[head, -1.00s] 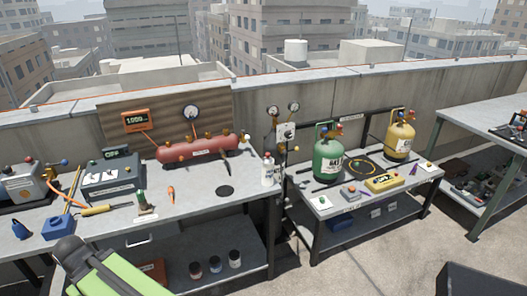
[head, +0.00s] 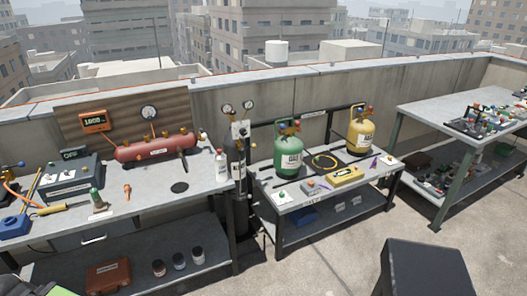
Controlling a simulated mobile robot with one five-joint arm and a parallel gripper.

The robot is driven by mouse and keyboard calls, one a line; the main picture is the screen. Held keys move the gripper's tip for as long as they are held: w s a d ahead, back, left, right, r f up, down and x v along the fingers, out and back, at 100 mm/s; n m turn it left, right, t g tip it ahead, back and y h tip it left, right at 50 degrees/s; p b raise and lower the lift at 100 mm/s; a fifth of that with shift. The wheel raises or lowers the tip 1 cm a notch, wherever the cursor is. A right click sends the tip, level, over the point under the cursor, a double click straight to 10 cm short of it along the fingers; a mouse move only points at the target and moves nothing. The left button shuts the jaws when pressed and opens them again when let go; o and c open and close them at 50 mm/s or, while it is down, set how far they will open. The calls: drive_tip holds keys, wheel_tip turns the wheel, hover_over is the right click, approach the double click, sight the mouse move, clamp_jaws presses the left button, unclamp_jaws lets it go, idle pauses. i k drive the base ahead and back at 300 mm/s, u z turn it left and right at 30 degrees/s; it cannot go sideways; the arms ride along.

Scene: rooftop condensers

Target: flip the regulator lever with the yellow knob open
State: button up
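My gripper is not in view; only a green and dark part of my arm shows at the bottom left corner, far from the panel.
The left bench (head: 140,205) holds a red tank (head: 155,147) and a white bottle (head: 220,165). The middle bench (head: 330,205) carries a green cylinder (head: 288,155) and a yellow cylinder (head: 361,132). A black box (head: 425,270) stands front right. Floor before the middle bench looks clear.

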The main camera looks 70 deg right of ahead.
sight(254, 146)
drive_tip(key=u, duration=0.05)
drive_tip(key=k, duration=2.3)
drive_tip(key=z, duration=1.5)
drive_tip(key=i, duration=0.95)
drive_tip(key=z, duration=0.8)
drive_tip(key=k, duration=1.05)
drive_tip(key=z, duration=0.75)
drive_tip(key=k, duration=0.3)
drive_tip(key=u, duration=0.05)
drive_tip(key=i, duration=1.65)
drive_tip(key=u, duration=0.65)
